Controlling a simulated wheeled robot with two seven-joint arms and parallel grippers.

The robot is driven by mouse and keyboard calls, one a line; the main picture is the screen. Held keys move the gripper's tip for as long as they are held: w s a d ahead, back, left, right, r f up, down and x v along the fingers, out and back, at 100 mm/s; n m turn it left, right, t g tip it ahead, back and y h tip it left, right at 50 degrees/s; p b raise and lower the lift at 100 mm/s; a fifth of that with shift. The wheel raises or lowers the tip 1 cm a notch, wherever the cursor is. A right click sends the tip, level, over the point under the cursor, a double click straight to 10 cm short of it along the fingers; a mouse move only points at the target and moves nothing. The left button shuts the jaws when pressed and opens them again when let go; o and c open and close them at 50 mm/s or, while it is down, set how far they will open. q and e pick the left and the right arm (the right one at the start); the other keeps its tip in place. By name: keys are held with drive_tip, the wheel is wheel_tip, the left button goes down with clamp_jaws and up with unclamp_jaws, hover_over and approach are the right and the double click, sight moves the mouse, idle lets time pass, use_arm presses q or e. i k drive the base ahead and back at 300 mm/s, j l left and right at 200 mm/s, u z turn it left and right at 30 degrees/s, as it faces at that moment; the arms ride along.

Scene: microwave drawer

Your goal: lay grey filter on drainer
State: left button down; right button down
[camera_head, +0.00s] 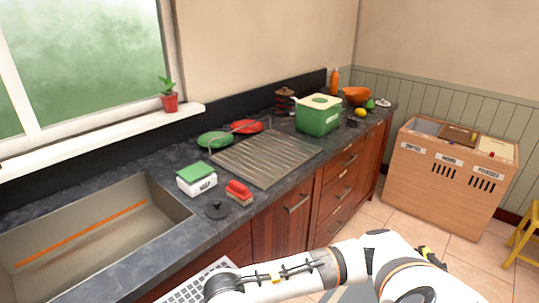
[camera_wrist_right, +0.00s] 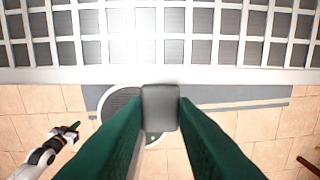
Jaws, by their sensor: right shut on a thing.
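The grey filter (camera_head: 193,287), a flat panel with a light grid, shows at the bottom edge of the head view, in front of the counter and partly cut off. In the right wrist view its grid (camera_wrist_right: 230,22) spans the top. My right gripper (camera_wrist_right: 160,108) is shut on the filter's grey tab, with green fingers on both sides. The drainer (camera_head: 268,157) is a bare ribbed metal plate in the counter, beyond and above the filter in the head view. My left gripper (camera_wrist_right: 72,129) shows small in the wrist view; its jaw opening is unclear.
The sink (camera_head: 85,240) is left of the drainer. A white box with green lid (camera_head: 196,179), red brush (camera_head: 238,191) and black lid (camera_head: 216,209) stand at its near left. Green (camera_head: 215,140) and red pans (camera_head: 247,126) lie behind; a green bin (camera_head: 318,115) stands right.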

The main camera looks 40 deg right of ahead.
sight(268, 153)
drive_tip(key=l+z, duration=0.1)
drive_tip(key=l, duration=0.35)
drive_tip(key=i+l, duration=0.1)
drive_tip(key=l, duration=0.35)
drive_tip(key=i+l+z, duration=0.15)
drive_tip(key=l, duration=0.8)
drive_tip(key=z, duration=0.05)
